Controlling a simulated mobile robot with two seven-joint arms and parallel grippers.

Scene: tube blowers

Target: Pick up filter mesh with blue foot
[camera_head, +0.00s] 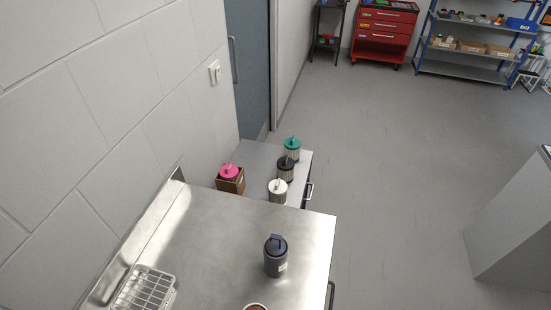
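I cannot make out a filter mesh with a blue foot for certain. A dark blue canister (275,262) with a handle-like top and a pale label stands upright on the steel worktop (215,245), near its right side. Several ribbed cylinders stand on a lower steel surface behind: one with a teal top (292,150), one with a black top (285,170) and one with a white top (278,190). A pink-topped item (229,172) sits in a brown box (232,185). Neither of my grippers is in view.
A wire basket (145,289) stands at the worktop's front left. A round object (255,307) is cut off at the bottom edge. A block wall (110,95) borders the left. The middle of the worktop and the grey floor (385,155) are clear. A grey cabinet (515,220) stands at right.

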